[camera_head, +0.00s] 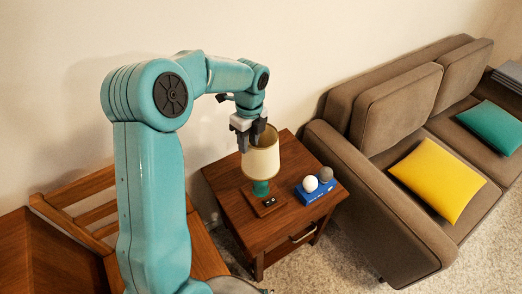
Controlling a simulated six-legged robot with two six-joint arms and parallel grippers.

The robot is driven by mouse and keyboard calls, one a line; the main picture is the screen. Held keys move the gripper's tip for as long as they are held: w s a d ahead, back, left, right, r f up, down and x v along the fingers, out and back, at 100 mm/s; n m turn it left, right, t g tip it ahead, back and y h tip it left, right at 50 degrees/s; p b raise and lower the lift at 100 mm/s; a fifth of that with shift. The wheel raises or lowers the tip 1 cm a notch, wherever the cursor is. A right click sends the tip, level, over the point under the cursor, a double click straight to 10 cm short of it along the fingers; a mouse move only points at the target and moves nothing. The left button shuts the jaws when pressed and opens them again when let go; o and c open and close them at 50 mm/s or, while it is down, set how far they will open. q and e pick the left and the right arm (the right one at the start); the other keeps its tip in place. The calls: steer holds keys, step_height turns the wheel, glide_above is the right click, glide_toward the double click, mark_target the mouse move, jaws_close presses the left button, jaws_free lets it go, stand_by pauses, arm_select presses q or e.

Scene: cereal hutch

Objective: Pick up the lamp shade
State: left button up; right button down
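The cream lamp shade (262,160) sits on a lamp with a teal base (261,188), which stands upright on a wooden side table (228,183). My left gripper (250,138) is at the top rim of the shade, pointing down, with its dark fingers at the rim's left and upper edge. The fingers look apart, but I cannot tell whether the shade's wall is between them or whether they touch it. My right gripper is not in view.
A brown sofa (385,215) with yellow (438,178) and teal (492,126) cushions stands to the right. A wooden bench (85,212) is at left.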

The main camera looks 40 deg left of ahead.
mark_target(248, 160)
arm_select(q)
steer(key=shift+s+f, duration=0.15)
steer(key=shift+f, duration=0.05)
step_height(248, 160, down, 5)
steer(key=shift+d, duration=0.1)
steer(key=shift+s+r, duration=0.15)
steer(key=shift+s, duration=0.15)
steer(key=shift+w, duration=0.1)
jaws_close()
